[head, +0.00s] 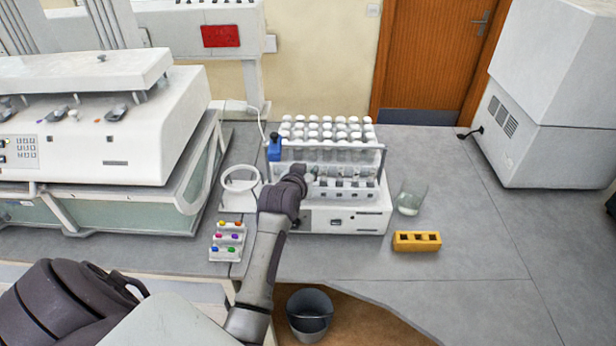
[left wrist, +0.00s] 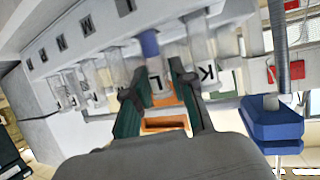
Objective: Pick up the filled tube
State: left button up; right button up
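White-capped tubes (head: 328,128) stand in rows in a rack on a white device (head: 345,218) on the grey bench. My left gripper (head: 306,174) reaches the rack's front left side; the arm partly hides it. In the left wrist view, its two fingers (left wrist: 155,82) are apart, with a clear tube (left wrist: 156,70) with a blue part, in line with the gap, near the letter L. Contact with the tube cannot be made out. Other clear tubes (left wrist: 198,48) hang beside it in that tilted view. My right gripper is not in view.
A blue part (head: 275,147) sits at the rack's left end. A glass beaker (head: 411,198) and a yellow block (head: 416,241) stand to the right. A white ring (head: 240,184) and a small rack of coloured pieces (head: 228,240) are left.

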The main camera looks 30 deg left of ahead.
pick_arm(q)
jog(key=shift+w+f, duration=0.15)
jog(key=shift+w, duration=0.05)
jog(key=shift+s, duration=0.1)
grip_shut()
